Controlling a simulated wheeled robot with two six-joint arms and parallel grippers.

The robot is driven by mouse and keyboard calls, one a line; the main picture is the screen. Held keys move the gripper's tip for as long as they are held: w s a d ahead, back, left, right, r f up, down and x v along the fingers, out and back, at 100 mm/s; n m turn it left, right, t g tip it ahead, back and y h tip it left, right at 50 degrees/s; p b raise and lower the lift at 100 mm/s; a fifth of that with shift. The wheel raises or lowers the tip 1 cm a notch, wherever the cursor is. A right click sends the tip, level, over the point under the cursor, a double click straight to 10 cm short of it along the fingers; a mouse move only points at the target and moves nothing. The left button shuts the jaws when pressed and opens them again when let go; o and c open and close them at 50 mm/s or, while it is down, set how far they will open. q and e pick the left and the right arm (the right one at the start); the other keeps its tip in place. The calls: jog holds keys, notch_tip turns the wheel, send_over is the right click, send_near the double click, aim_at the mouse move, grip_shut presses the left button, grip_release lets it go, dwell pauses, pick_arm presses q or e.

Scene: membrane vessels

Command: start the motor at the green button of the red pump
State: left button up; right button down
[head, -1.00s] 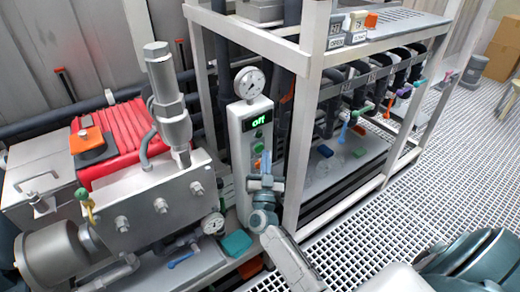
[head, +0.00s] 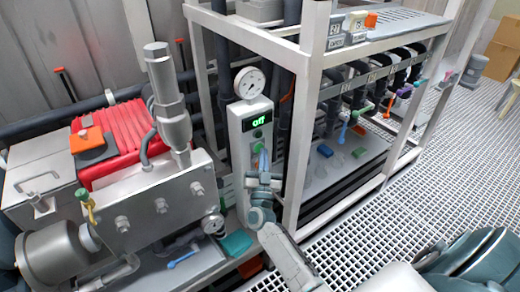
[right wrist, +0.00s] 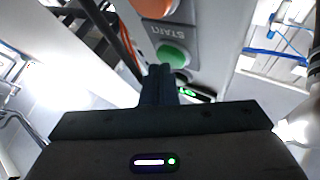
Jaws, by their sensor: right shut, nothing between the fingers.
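The red pump (head: 112,140) has a ribbed red motor behind a grey metal block, at the left of the head view. A pale control box (head: 239,150) with a gauge on top stands right of it. Its display (head: 258,121) reads "off". Below the display is a small green spot (head: 258,134), then the green button (head: 258,147). The wrist view shows the green button (right wrist: 172,55) beside an upside-down START label. My right gripper (head: 263,160) is shut and empty, its tips (right wrist: 160,70) close by the button. Contact cannot be told. My left gripper is not in view.
An orange-red button (right wrist: 152,7) sits beyond the START label in the wrist view. A white rack frame (head: 300,130) stands right beside the control box. Blue-handled valves (head: 184,259) and a gauge (head: 213,224) lie low at left. Grated floor (head: 470,140) is open at right.

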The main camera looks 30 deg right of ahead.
jog(key=shift+w, duration=0.25)
dwell(0.4)
jog(key=shift+s, duration=0.15)
jog(key=shift+s+p, duration=0.55)
jog(key=shift+s, duration=0.15)
jog(key=s+p, duration=0.1)
jog(key=s, duration=0.2)
jog(key=s+p, duration=0.1)
jog(key=s, duration=0.1)
jog(key=shift+d+p, duration=0.25)
jog(key=shift+p, duration=0.05)
dwell(0.5)
